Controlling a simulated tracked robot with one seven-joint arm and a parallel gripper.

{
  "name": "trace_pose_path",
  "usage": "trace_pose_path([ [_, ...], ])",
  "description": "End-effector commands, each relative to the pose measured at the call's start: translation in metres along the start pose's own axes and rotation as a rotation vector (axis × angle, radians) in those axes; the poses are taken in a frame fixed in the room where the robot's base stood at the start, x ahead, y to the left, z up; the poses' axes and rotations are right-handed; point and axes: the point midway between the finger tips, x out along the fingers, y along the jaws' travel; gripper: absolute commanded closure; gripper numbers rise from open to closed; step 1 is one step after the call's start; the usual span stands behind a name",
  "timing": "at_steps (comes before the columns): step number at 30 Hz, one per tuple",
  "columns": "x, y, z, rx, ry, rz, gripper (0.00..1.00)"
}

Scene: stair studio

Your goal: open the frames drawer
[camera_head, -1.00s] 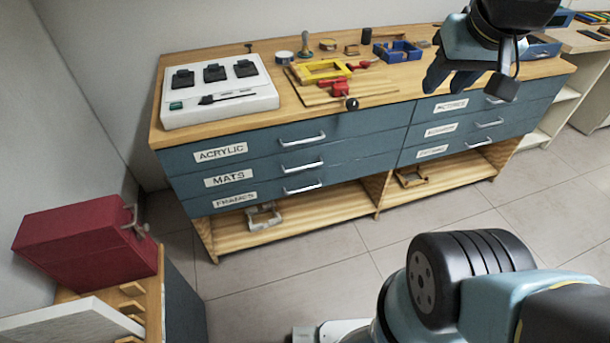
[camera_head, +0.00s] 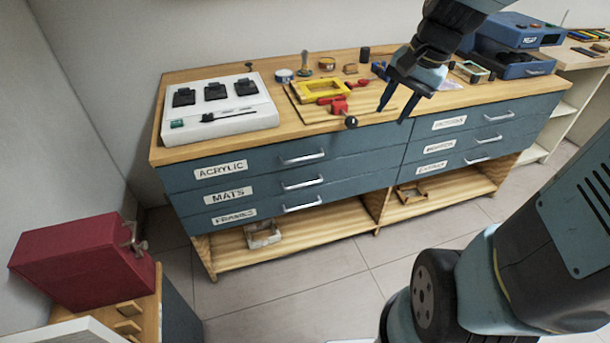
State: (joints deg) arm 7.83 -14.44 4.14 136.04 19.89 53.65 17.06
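The frames drawer (camera_head: 260,214) is the lowest of three blue-grey drawers on the left side of the bench, under the acrylic drawer (camera_head: 257,169) and the mats drawer (camera_head: 255,189). Its label reads FRAMES. All these drawers look shut. My gripper (camera_head: 394,111) hangs at the front edge of the bench top, above and to the right of the handle, pointing down. Its two dark fingers are apart with nothing visible between them. It is well clear of the frames handle.
The bench top (camera_head: 330,131) holds a white control box (camera_head: 219,107), a yellow frame with red clamps (camera_head: 324,91) and a blue machine (camera_head: 515,45). A red case (camera_head: 85,262) stands at lower left. Grey floor (camera_head: 300,290) before the drawers is clear.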

Motion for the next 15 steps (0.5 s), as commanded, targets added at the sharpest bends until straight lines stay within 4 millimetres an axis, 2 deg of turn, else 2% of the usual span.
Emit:
trace_pose_path([
  [15, 0.108, -0.028, -0.065, 0.568, -0.351, -0.052, 0.62],
])
